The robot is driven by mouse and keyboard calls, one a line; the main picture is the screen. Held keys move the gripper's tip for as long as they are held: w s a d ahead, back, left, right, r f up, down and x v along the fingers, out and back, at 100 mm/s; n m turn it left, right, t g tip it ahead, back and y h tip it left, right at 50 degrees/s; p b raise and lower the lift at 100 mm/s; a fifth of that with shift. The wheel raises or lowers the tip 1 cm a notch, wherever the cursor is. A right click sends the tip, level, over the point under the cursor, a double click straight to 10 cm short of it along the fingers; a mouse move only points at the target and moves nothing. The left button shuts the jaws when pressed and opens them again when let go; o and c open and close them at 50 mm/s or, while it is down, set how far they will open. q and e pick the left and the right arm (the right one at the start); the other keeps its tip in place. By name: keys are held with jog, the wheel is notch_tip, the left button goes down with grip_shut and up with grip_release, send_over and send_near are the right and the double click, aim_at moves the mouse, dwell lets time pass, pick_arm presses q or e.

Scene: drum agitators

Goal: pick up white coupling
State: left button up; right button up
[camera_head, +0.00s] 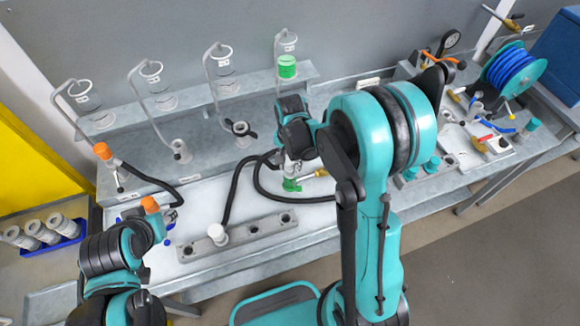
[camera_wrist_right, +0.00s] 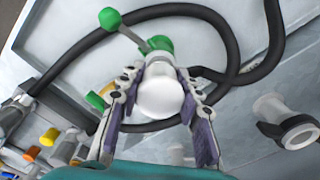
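A white coupling (camera_wrist_right: 162,95) is in the middle of the right wrist view. The two fingers of my right gripper (camera_wrist_right: 165,72) stand on either side of it, close to its sides; I cannot tell whether they press on it. A green valve body (camera_wrist_right: 158,46) with a green-knobbed lever lies just behind the coupling. In the head view, my right gripper (camera_head: 299,160) points down over this green part (camera_head: 291,185), and the coupling is mostly hidden by the gripper. My left gripper (camera_head: 158,230) is at the lower left, beside an orange-capped part (camera_head: 150,204); its fingers are not clear.
A grey rail (camera_head: 240,233) with holes carries a white piece (camera_head: 217,234) at the bench front. A black hose (camera_head: 232,190) loops around the work spot. Glass-holding stands line the back.

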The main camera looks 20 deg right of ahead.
grip_shut()
jog(key=shift+r, duration=0.1)
jog(key=shift+r, duration=0.3)
notch_tip(320, 180, up, 4)
jog(key=shift+f+p, duration=0.1)
jog(key=shift+p, duration=0.5)
jog(key=s+d+r+p, duration=0.1)
jog(key=s+d+r, duration=0.5)
jog(key=s, duration=0.3)
jog(key=shift+d+r+p, duration=0.25)
jog(key=shift+d+p, duration=0.05)
jog(key=shift+d, duration=0.3)
jog(key=shift+s, duration=0.1)
